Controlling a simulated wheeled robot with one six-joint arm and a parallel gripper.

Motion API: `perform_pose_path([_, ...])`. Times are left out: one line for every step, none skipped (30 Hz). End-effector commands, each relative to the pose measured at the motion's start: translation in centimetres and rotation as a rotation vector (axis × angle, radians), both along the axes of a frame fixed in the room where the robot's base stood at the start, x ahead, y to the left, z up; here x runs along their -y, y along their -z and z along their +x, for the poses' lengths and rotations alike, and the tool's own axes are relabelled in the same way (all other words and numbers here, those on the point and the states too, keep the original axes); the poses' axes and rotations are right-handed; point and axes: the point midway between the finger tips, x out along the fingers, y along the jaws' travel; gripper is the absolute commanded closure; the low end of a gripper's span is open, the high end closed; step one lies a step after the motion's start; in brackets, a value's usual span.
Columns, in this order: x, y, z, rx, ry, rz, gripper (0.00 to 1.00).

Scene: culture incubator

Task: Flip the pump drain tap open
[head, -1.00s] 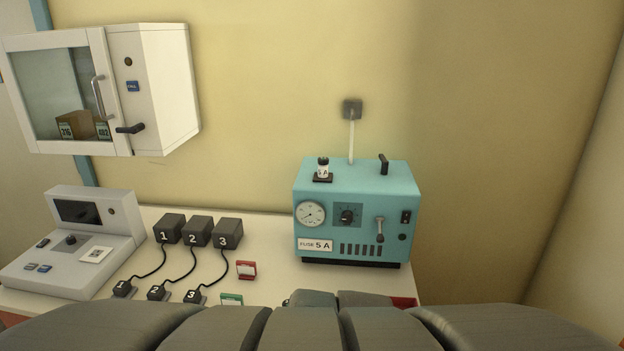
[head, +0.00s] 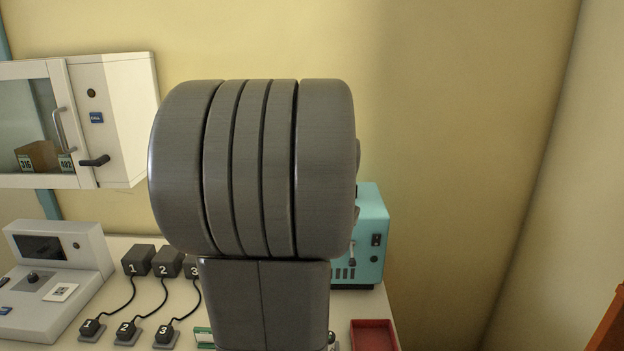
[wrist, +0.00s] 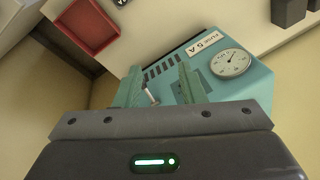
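The pump is a teal box (head: 370,220), mostly hidden behind my arm in the head view; it also shows tilted in the wrist view (wrist: 258,85). Its drain tap is a small metal lever on the front face, hanging down at the edge of my arm in the head view (head: 351,252). In the wrist view the lever (wrist: 150,92) shows between the two fingers of my gripper (wrist: 158,85). The fingers are apart and hold nothing that I can see. I cannot tell whether either touches the lever. The gripper is hidden in the head view.
A red tray (head: 373,336) lies at the bench's front right. Numbered black blocks (head: 138,261) with cabled plugs stand left of my arm. A grey console (head: 55,280) is at far left, below a white wall cabinet (head: 118,120). A round gauge (wrist: 230,62) is on the pump front.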

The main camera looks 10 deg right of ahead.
Motion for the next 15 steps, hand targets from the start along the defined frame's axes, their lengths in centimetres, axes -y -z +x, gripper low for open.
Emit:
perform_pose_path([0.9, -1.6, 2.4, 0.015, -0.034, -0.013, 0.64])
perform_pose_path([1.3, -2.3, 3.5, 0.022, -0.057, -0.021, 0.64])
perform_pose_path([2.0, -3.3, 5.1, 0.033, -0.089, -0.031, 0.64])
perform_pose_path([2.4, -4.0, 6.3, 0.039, -0.113, -0.040, 0.64])
perform_pose_path([2.9, -4.7, 7.4, 0.048, -0.136, -0.049, 0.64])
perform_pose_path([3.6, -5.6, 8.8, 0.058, -0.168, -0.060, 0.64])
perform_pose_path([4.1, -6.3, 9.9, 0.066, -0.191, -0.071, 0.64])
perform_pose_path([4.7, -6.9, 11.0, 0.072, -0.214, -0.079, 0.64])
perform_pose_path([5.4, -7.7, 12.4, 0.083, -0.246, -0.093, 0.64])
perform_pose_path([5.9, -8.3, 13.3, 0.089, -0.269, -0.102, 0.64])
perform_pose_path([6.5, -8.9, 14.3, 0.098, -0.291, -0.114, 0.64])
perform_pose_path([7.2, -9.7, 15.5, 0.106, -0.322, -0.127, 0.64])
perform_pose_path([7.8, -10.2, 16.4, 0.113, -0.346, -0.138, 0.64])
perform_pose_path([8.3, -10.7, 17.3, 0.118, -0.369, -0.149, 0.64])
perform_pose_path([9.1, -11.3, 18.4, 0.127, -0.399, -0.164, 0.64])
